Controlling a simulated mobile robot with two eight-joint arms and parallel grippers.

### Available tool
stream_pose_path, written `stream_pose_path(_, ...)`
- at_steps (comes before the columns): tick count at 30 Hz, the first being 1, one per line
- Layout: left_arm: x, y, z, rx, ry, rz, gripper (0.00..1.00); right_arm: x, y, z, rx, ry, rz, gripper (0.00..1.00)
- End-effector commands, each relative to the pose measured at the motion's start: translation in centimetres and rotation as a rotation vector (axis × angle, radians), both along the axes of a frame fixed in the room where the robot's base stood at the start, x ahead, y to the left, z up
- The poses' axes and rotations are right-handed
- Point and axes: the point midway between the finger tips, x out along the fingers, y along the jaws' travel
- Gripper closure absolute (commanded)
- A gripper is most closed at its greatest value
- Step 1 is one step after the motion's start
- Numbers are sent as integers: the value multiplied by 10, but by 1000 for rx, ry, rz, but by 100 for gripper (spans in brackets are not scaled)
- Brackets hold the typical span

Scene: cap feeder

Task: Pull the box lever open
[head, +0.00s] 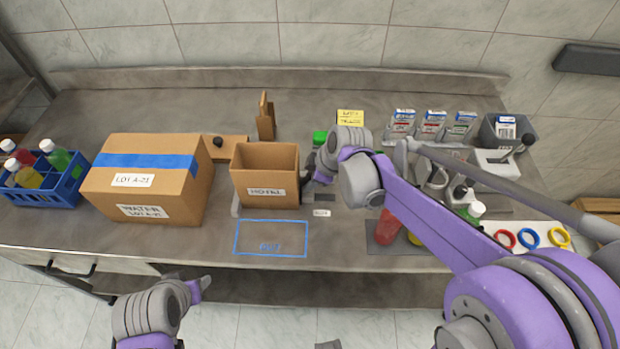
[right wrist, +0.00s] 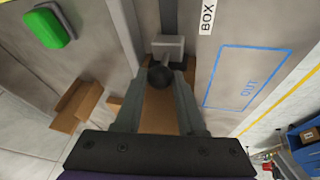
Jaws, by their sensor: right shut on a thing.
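The box lever shows in the right wrist view as a dark round knob (right wrist: 160,76) on a short stem in front of a light grey block (right wrist: 167,45). My right gripper (right wrist: 161,82) has its fingers on both sides of the knob and is shut on it. In the head view my right gripper (head: 314,178) is beside the right side of an open cardboard box (head: 267,161), and my wrist hides the lever. A small white label (head: 321,213) lies in front; it reads BOX in the wrist view. My left gripper (head: 204,284) is low, in front of the counter; its opening is unclear.
A taped carton (head: 150,165) and a blue bottle crate (head: 45,190) stand left. A blue OUT outline (head: 270,239) is empty on the counter (head: 215,255). A green button (right wrist: 48,27) is near the lever. Bottles and coloured rings (head: 530,237) are to the right.

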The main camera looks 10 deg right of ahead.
Motion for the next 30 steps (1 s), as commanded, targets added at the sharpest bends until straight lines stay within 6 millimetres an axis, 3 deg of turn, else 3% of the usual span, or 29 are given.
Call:
stream_pose_path(21,0,0,0,0,0,0,50,0,-1,0,0,-1,-1,100)
stream_pose_path(30,0,0,-1,0,1,0,50,-11,-42,0,-1,0,-4,100)
